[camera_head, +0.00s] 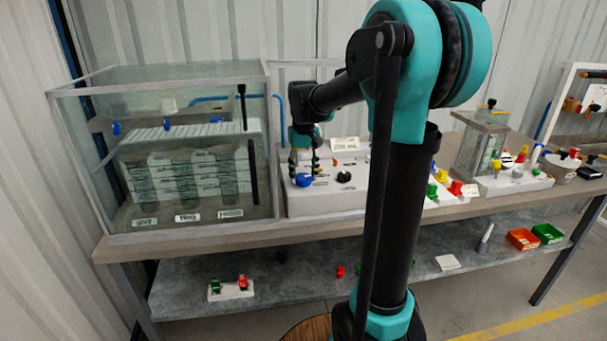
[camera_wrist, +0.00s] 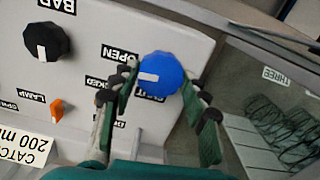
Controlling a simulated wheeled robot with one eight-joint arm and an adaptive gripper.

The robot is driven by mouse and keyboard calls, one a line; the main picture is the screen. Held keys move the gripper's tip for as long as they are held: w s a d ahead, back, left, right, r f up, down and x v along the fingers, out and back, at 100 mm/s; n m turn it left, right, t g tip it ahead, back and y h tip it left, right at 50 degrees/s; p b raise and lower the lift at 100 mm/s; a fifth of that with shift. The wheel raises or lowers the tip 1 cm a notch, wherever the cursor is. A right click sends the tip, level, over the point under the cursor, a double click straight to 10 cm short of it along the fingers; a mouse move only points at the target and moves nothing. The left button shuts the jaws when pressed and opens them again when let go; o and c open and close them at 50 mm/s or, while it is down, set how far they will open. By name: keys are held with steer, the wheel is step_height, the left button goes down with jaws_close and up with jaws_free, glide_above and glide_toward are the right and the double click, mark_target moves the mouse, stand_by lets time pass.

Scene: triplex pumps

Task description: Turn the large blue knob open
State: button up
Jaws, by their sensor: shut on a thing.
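The large blue knob (camera_wrist: 160,74) is on the white panel (camera_wrist: 185,28), with a white pointer mark on its face. In the wrist view the mark points left, below the OPEN label (camera_wrist: 120,54). My gripper (camera_wrist: 163,86) has one finger on each side of the knob and is shut on it. In the head view the blue knob (camera_head: 304,180) is at the panel's front left, with my gripper (camera_head: 303,166) above and around it. Part of the label beside the knob is hidden by the knob and a finger.
A black knob (camera_wrist: 46,41) and a small orange knob (camera_wrist: 57,109) sit on the same panel. A glass tank (camera_head: 185,150) stands close to the panel's left. Red and yellow valves (camera_head: 455,187) are to the right, beyond my arm.

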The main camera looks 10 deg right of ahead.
mark_target(304, 177)
steer(key=shift+m, duration=0.6)
steer(key=o, duration=1.2)
steer(key=shift+c, duration=0.2)
step_height(304, 177, up, 12)
steer(key=s+d+f+t, duration=0.2)
steer(key=s+f, duration=0.9)
steer(key=f, duration=0.3)
steer(key=s+d+f+t, duration=0.2)
steer(key=s+f, duration=0.9)
steer(key=f, duration=0.2)
steer(key=shift+f, duration=0.4)
